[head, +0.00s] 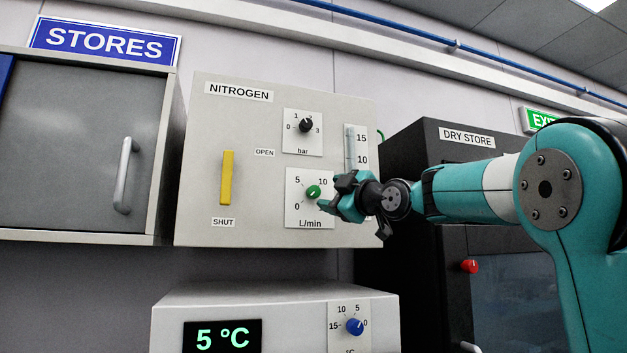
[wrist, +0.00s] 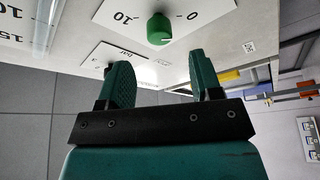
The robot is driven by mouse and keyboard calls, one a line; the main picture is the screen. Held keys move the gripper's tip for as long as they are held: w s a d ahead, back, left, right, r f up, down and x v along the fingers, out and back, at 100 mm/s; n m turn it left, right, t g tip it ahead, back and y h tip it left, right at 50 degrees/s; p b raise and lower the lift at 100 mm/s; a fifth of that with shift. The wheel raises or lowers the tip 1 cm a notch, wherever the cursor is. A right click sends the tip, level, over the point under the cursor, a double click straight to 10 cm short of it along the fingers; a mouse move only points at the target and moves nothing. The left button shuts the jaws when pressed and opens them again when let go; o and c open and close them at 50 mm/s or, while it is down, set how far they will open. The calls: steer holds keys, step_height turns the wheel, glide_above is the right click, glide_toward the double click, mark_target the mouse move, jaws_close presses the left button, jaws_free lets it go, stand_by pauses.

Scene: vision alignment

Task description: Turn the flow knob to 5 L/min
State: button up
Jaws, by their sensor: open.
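The green flow knob (head: 313,191) sits on a white L/min dial plate (head: 295,215) marked 0, 5 and 10, low on the nitrogen panel. Its pale mark appears to point lower left, toward the 0 side; the exact reading is too small to tell. My gripper (head: 334,196) is just right of the knob. In the wrist view, the green knob (wrist: 160,29) stands beyond my open gripper (wrist: 161,75), roughly centred between the fingers and apart from them. Nothing is between the fingers.
A black bar knob (head: 306,125) sits above the flow dial, beside a clear flow tube (head: 350,147). A yellow OPEN/SHUT handle (head: 227,177) is to the left. A blue temperature knob (head: 355,326) is below. A dark dry store cabinet (head: 410,150) stands behind my arm.

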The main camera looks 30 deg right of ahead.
mark_target(316, 193)
steer(key=p+x, duration=0.3)
steer(key=x, duration=0.3)
steer(key=shift+w+r, duration=0.1)
steer(key=shift+w, duration=0.45)
steer(key=c, duration=0.9)
